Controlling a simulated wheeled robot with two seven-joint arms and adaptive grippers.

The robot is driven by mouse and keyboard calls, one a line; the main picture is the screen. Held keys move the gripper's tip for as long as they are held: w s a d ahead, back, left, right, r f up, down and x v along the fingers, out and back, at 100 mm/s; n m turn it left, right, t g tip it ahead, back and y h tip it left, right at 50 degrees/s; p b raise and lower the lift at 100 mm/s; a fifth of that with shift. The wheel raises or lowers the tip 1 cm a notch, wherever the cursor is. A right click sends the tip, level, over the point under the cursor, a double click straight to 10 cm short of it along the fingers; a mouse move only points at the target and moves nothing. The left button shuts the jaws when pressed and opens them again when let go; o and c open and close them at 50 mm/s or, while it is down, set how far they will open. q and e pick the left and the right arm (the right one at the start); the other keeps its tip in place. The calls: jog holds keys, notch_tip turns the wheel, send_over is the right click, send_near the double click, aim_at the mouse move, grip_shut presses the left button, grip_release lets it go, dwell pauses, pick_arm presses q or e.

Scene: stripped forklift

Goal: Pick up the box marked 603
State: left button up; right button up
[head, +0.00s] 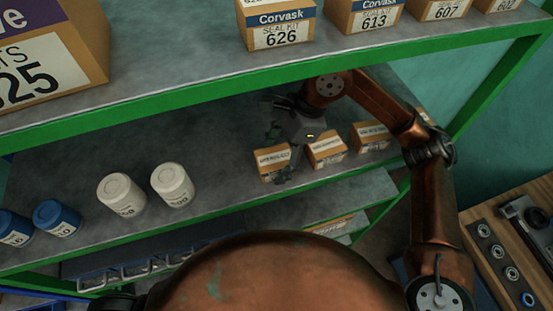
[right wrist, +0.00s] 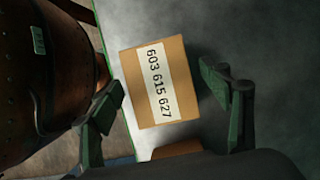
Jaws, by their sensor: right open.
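A small tan box with a white label reading 603 615 627 (right wrist: 158,82) fills the middle of the right wrist view. In the head view, the small box at the left of a short row (head: 270,160) appears to be this one; its label is too small to read there. My right gripper (head: 282,153) is open and empty at this box. In the right wrist view the two fingers of the gripper (right wrist: 163,90) stand apart on either side of the box. My left gripper is not in view.
Two similar boxes (head: 326,148) (head: 371,136) stand to the right on the same shelf (head: 225,200). White jars (head: 172,184) and blue jars (head: 57,217) stand left. The green-edged upper shelf (head: 200,95) holds larger boxes (head: 277,25) above my right arm.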

jog(key=shift+a, duration=0.15)
jog(key=c, duration=1.4)
jog(key=shift+c, duration=0.3)
jog(key=shift+r, duration=0.1)
